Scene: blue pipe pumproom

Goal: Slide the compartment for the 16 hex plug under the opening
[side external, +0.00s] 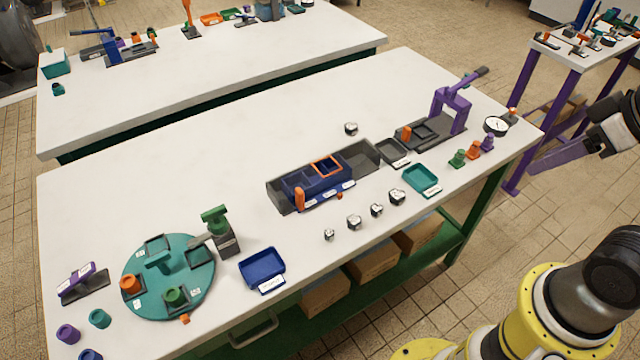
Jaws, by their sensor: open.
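A dark blue slider with compartments (302,184) sits in a long grey trough (367,157) in the middle of the table. White labels (329,194) run along its front; their writing is too small to read. An orange square frame (327,165) marks the opening over the slider's right part. An upright orange handle (300,200) stands at the slider's left end. A small orange marker (339,195) is in front of the trough. I cannot tell which compartment is for the 16 hex plug. My gripper (594,128) is partly in view at the right edge, open, far from the slider.
Several silver hex pieces (354,222) lie before the trough; another (351,128) is behind it. A teal tray (422,180), a purple lever press (452,108) and a gauge (496,125) stand right. A teal turntable (168,277) and a blue tray (262,269) are left.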

